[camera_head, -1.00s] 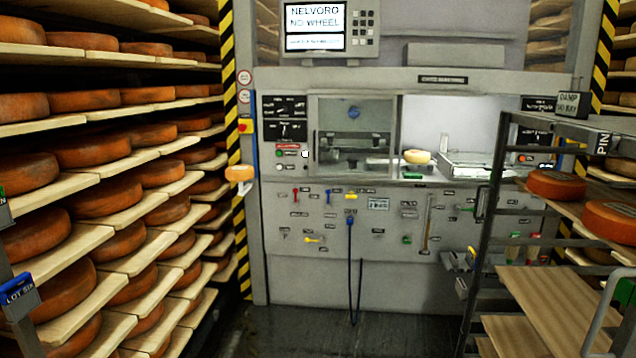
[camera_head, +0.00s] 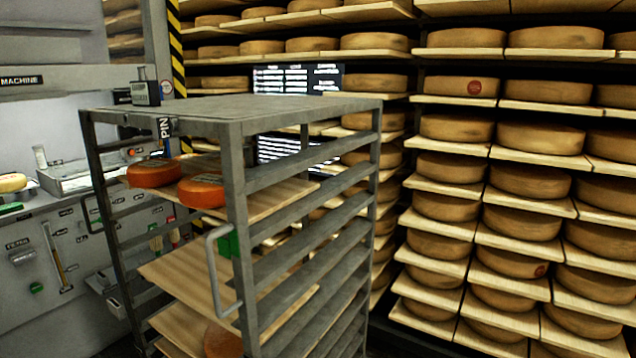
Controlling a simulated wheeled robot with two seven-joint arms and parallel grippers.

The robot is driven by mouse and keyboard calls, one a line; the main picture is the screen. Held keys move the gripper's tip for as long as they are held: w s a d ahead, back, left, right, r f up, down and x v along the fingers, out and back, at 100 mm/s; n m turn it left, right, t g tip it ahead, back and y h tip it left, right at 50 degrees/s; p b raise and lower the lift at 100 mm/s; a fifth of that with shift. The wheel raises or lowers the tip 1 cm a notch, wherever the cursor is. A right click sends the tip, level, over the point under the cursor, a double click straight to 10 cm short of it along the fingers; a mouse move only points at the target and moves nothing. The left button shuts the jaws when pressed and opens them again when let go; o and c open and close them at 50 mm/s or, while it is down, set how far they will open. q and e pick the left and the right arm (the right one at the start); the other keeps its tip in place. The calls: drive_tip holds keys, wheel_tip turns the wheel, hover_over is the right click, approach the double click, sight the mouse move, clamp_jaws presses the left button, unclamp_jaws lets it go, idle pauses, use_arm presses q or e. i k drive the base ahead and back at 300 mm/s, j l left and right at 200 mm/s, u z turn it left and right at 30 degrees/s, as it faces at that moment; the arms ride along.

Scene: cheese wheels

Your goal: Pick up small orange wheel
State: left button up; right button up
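Two small orange wheels sit on the upper board of a grey metal rack cart: one (camera_head: 154,173) farther back at the left, one (camera_head: 202,191) nearer, partly behind the cart's corner post. Another orange wheel (camera_head: 222,341) shows in part low in the cart at the bottom edge, largely hidden by the frame. Neither of my grippers is in view.
The rack cart (camera_head: 243,121) has a looped handle (camera_head: 213,272) and a mostly bare middle board (camera_head: 180,272). A grey machine counter (camera_head: 60,205) with a pale yellow wheel (camera_head: 12,183) stands left. Shelves of large brown wheels (camera_head: 535,182) fill the right.

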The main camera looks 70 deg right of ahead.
sight(197, 189)
drive_tip(key=z, duration=1.8)
drive_tip(key=u, duration=1.05)
drive_tip(key=j+u, duration=0.1)
drive_tip(key=u, duration=0.95)
drive_tip(key=j+u, duration=0.1)
drive_tip(key=u, duration=0.45)
drive_tip(key=j+u, duration=0.1)
drive_tip(key=u, duration=1.5)
drive_tip(key=z, duration=4.6)
